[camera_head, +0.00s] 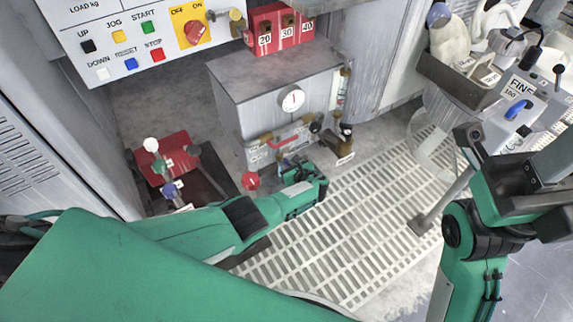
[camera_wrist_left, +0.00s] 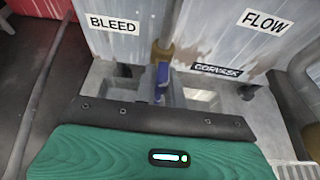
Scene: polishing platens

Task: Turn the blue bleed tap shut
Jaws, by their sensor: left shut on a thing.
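The blue bleed tap (camera_wrist_left: 161,80) shows in the left wrist view as a small upright blue handle below a brass fitting (camera_wrist_left: 162,52). The label BLEED (camera_wrist_left: 113,24) is to its left on the grey panel. My left gripper (camera_wrist_left: 158,92) has its fingers on both sides of the handle and is shut on it. In the head view my left gripper (camera_head: 308,186) is low at the front of the grey cabinet (camera_head: 285,85), and the tap there is hidden. My right arm (camera_head: 480,215) is at the right; its fingertips cannot be made out.
A red lever (camera_head: 285,138) and a pressure gauge (camera_head: 292,100) are on the cabinet just above the left gripper. A red tray (camera_head: 165,160) with several knobs stands left. A pale floor grating (camera_head: 340,235) is clear. A FLOW label (camera_wrist_left: 263,22) is right of the tap.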

